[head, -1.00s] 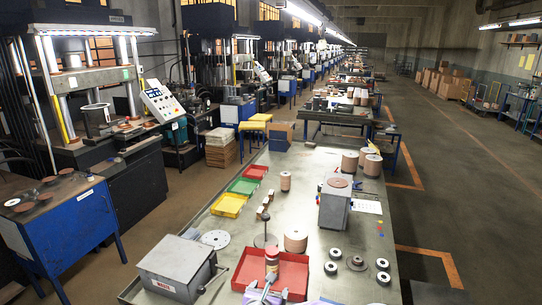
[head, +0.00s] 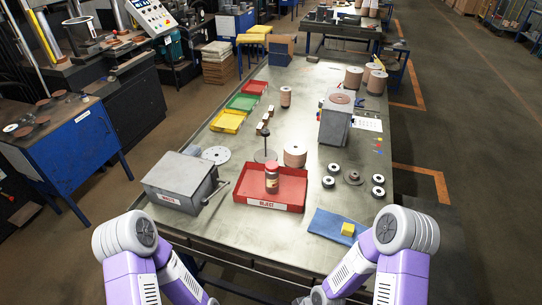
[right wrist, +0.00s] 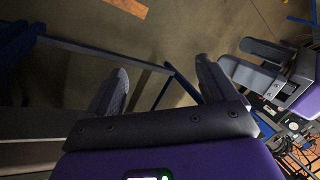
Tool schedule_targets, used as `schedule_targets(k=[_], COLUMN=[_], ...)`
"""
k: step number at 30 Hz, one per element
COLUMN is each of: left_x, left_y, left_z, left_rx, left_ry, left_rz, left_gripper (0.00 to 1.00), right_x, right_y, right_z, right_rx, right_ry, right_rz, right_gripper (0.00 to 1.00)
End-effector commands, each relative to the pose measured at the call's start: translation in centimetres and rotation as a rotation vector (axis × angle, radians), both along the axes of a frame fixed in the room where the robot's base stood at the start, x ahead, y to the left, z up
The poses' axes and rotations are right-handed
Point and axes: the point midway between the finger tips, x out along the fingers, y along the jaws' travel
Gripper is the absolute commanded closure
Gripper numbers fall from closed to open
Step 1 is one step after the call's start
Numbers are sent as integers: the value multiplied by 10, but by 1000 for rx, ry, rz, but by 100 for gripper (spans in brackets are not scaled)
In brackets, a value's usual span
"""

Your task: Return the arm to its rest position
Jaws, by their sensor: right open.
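My left arm (head: 130,250) and my right arm (head: 402,250), both purple and grey, show at the lower corners of the head view, folded at the table's near side. Their fingers are not visible there. In the right wrist view my right gripper (right wrist: 160,88) has its two dark fingers wide apart with nothing between them, above the floor. Two grey prongs (right wrist: 258,62) at the right of that view look like my other gripper, but I cannot be sure of it.
A grey box with a handle (head: 172,178) stands left of the tray. A yellow block (head: 348,229) rests on a blue cloth (head: 322,223) at right. Several black-and-white rings (head: 328,182) and flap-disc stacks (head: 295,156) stand beyond. The table's near edge lies close to my arms.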

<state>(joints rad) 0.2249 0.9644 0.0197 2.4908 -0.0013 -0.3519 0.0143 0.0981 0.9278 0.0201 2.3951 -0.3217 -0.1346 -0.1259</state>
Motion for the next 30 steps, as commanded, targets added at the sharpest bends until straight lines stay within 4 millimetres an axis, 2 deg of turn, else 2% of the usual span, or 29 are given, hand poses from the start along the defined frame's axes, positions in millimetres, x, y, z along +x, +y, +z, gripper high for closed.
schedule_targets(k=[1,5,6,12,18,30], left_x=[0,0,0,0,0,0], left_y=[0,0,0,0,0,0], left_z=[0,0,-12,-65,-96,-102], left_rx=[0,0,0,0,0,0], left_ry=[0,0,-1,1,0,0], left_rz=[0,0,0,0,0,0], left_gripper=[13,13,13,13,13,13], right_x=[-8,-22,-22,-19,-19,-19], right_y=[-8,-33,-35,-33,-33,-33], right_z=[-6,-18,-31,-83,-114,-120], right_rx=[-5,-53,-59,-56,-56,-56], right_ry=[49,146,149,141,140,139], right_rz=[-164,-567,-599,-579,-576,-574], right_gripper=[15,15,15,15,15,15])
